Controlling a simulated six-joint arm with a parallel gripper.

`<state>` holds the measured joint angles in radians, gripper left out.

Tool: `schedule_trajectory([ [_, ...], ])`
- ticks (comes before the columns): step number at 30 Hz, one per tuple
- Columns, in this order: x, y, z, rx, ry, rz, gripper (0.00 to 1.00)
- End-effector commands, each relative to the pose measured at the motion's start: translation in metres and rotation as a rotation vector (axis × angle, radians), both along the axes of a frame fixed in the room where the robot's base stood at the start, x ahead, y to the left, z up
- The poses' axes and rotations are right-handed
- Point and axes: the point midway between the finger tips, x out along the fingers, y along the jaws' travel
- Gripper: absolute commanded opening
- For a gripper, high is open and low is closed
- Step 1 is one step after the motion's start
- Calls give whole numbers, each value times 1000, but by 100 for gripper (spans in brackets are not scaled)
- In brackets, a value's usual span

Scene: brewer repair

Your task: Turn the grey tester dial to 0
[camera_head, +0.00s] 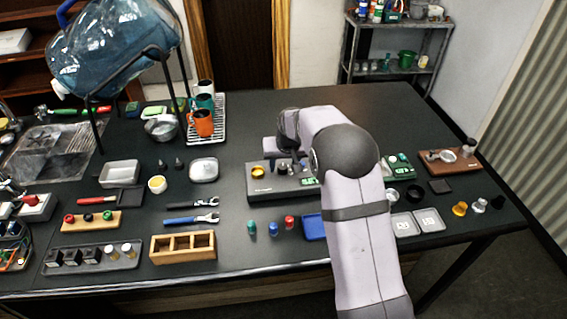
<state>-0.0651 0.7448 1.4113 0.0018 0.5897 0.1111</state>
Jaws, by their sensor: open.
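The tester appears to be the dark grey box (285,189) on the black table, left of my arm. A gold ring (258,172) sits at its left end. A small grey shape on its top beside the ring may be the dial, but my gripper and wrist cover much of that area. The dial's pointer and setting are too small to read. My gripper (284,163) is over the back of the box, pointing down and open. Its fingertips are small and partly hidden, so I cannot tell whether they touch the dial.
A blue tray (315,227) and several small coloured caps lie in front of the tester. Wrenches (192,219) and a wooden compartment box (183,247) are to the left. A drip rack with mugs (201,123) stands behind left. Open table lies behind the tester.

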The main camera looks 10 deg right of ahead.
Motion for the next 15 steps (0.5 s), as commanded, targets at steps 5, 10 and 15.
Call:
schedule_trajectory([
  [5, 0, 0, -1, 0, 0, 0, 44],
  [10, 0, 0, -1, 0, 0, 0, 23],
  [15, 0, 0, -1, 0, 0, 0, 3],
])
